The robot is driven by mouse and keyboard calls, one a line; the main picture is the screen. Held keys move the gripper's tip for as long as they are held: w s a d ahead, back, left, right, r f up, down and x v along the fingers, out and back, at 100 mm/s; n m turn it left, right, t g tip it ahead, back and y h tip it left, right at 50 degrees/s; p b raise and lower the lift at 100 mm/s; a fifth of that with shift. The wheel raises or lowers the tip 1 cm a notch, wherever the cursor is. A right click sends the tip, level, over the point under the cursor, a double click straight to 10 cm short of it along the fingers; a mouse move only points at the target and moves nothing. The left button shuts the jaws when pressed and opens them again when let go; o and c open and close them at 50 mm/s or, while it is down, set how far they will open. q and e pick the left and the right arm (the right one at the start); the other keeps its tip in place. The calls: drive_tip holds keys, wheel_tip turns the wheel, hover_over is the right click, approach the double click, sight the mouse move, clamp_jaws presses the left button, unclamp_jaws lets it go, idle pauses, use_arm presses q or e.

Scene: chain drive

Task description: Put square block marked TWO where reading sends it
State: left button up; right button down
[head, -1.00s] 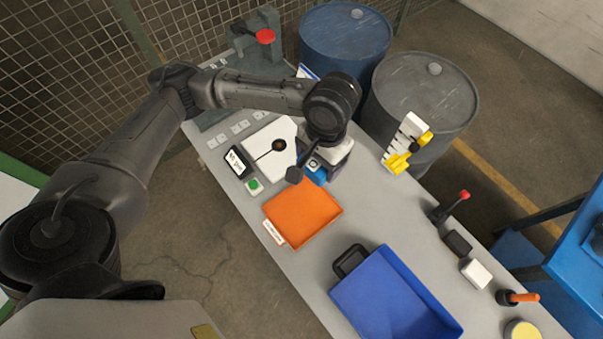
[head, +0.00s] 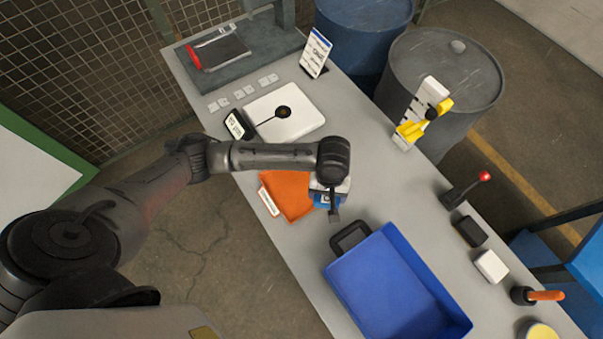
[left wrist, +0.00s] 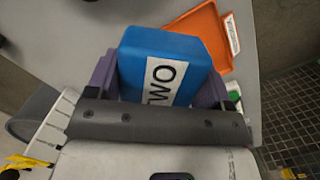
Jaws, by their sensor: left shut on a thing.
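The blue square block marked TWO (left wrist: 160,60) is between the purple fingers of my left gripper (left wrist: 160,88) in the left wrist view, its white label facing the camera. In the head view my left gripper (head: 330,196) is shut on the block (head: 322,201), above the right side of the orange tray (head: 287,190). The gripper and arm partly cover that tray. A white scale (head: 290,122) with a dark round spot on top stands farther back, with a small black display (head: 236,125) beside it; its reading is too small to tell. My right gripper is not in view.
A blue tray (head: 352,287) with a black handle lies nearer. A printed card (head: 316,52) stands at the back. A yellow and white stand (head: 425,112), a red-knobbed lever (head: 465,190) and black and white blocks line the right edge. Bare table lies right of my gripper.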

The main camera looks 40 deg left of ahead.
use_arm(q)
drive_tip(key=w+a+f+n+b, duration=0.2)
drive_tip(key=w+f+n, duration=0.15)
drive_tip(key=f, duration=0.45)
hover_over(303, 183)
drive_tip(key=shift+n, duration=0.25)
drive_tip(key=f, duration=0.3)
drive_tip(key=f+b, duration=0.1)
drive_tip(key=f, duration=0.3)
drive_tip(key=shift+w+a+f, duration=0.1)
drive_tip(key=shift+a+f, duration=0.1)
drive_tip(key=shift+f, duration=0.05)
wheel_tip(303, 183, down, 3)
drive_tip(key=shift+r, duration=0.1)
drive_tip(key=shift+f, duration=0.6)
drive_tip(key=shift+f+b, duration=0.15)
drive_tip(key=shift+b, duration=0.15)
drive_tip(key=o, duration=1.3)
drive_tip(key=shift+c, duration=0.2)
